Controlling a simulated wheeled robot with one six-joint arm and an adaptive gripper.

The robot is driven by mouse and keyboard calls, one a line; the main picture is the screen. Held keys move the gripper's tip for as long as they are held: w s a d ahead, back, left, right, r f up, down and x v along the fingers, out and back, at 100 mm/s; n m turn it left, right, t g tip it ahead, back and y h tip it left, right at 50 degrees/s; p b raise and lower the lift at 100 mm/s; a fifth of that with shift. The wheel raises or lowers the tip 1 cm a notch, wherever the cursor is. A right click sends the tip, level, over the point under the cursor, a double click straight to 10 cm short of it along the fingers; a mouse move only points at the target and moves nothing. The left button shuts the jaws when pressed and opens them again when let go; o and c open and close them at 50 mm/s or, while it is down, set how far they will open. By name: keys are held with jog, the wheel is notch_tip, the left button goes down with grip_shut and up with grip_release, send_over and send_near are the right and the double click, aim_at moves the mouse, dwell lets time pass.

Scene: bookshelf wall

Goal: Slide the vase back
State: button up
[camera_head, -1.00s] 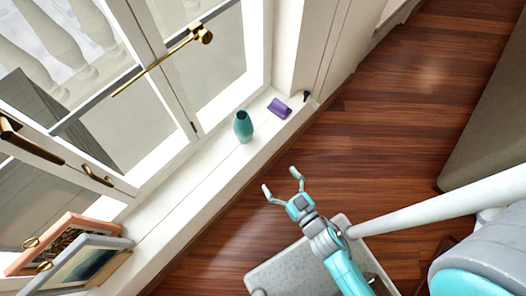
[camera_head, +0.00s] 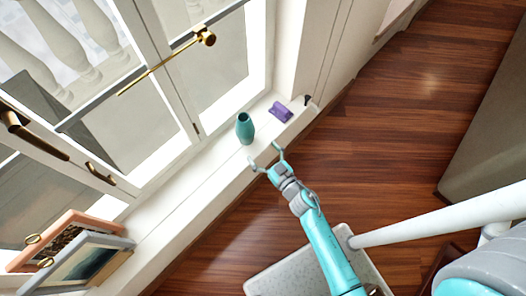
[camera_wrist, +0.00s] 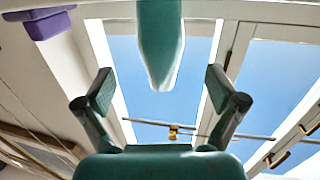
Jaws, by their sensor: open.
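The teal vase (camera_head: 245,128) stands upright on the white window sill (camera_head: 190,187) in the head view, close to the window. My gripper (camera_head: 265,156) is open and empty, at the sill's front edge just in front of the vase, a short gap apart from it. In the wrist view the vase (camera_wrist: 160,40) hangs from the top of the picture, ahead of and between the two open fingers (camera_wrist: 160,88). It is not between the pads as far as I can tell. The vase's far side is hidden.
A purple object (camera_head: 281,112) lies on the sill right of the vase, with a small black item (camera_head: 307,99) beyond it. Two picture frames (camera_head: 75,255) lean at the sill's left end. The window (camera_head: 150,85) with brass handles stands behind. Wooden floor (camera_head: 400,130) is open at right.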

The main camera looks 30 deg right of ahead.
aim_at(245, 131)
jog(key=shift+w, duration=0.1)
jog(key=w, duration=0.3)
jog(key=w+a, duration=0.1)
jog(key=w, duration=0.6)
jog(key=shift+w+a+f, duration=0.15)
jog(key=shift+w+f, duration=0.1)
